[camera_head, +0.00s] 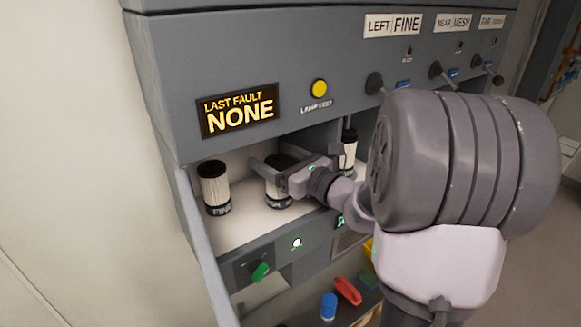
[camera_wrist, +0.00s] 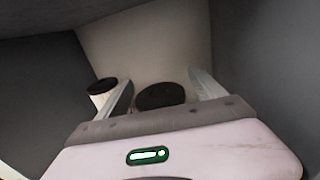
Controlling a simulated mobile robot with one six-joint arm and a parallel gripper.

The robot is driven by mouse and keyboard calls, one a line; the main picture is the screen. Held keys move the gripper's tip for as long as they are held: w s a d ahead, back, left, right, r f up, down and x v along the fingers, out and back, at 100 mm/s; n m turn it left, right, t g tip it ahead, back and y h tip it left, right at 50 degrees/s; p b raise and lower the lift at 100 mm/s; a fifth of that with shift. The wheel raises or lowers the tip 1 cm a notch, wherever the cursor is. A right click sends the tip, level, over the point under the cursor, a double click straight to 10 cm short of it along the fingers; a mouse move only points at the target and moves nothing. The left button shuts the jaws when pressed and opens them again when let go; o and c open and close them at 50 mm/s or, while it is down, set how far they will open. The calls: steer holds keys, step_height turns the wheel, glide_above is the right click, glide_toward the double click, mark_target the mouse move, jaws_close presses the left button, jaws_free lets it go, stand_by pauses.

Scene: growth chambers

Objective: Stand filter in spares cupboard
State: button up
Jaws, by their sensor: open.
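A pleated white filter (camera_head: 278,188) with a dark base band stands upright on the pale shelf of an open bay, its top partly hidden by my gripper. My gripper (camera_head: 274,160) reaches into the bay with its fingers open around that filter's upper part. In the wrist view the filter's dark round top (camera_wrist: 160,95) lies between the two spread fingers of my gripper (camera_wrist: 160,82). I cannot tell whether either finger touches it. Another filter (camera_head: 213,188), with a dark cap and a band marked FINE, stands to the left; it shows outside the left finger in the wrist view (camera_wrist: 102,89).
A third filter (camera_head: 349,150) stands at the right, partly hidden by my arm. A grey panel (camera_head: 175,65) overhangs the bay, and a side wall (camera_head: 197,232) bounds its left. Red and blue items (camera_head: 347,291) lie on a lower shelf.

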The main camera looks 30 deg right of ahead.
steer(key=b+v, duration=0.2)
steer(key=v, duration=0.8)
steer(key=shift+s+b, duration=0.25)
steer(key=shift+b, duration=0.15)
steer(key=shift+f, duration=0.1)
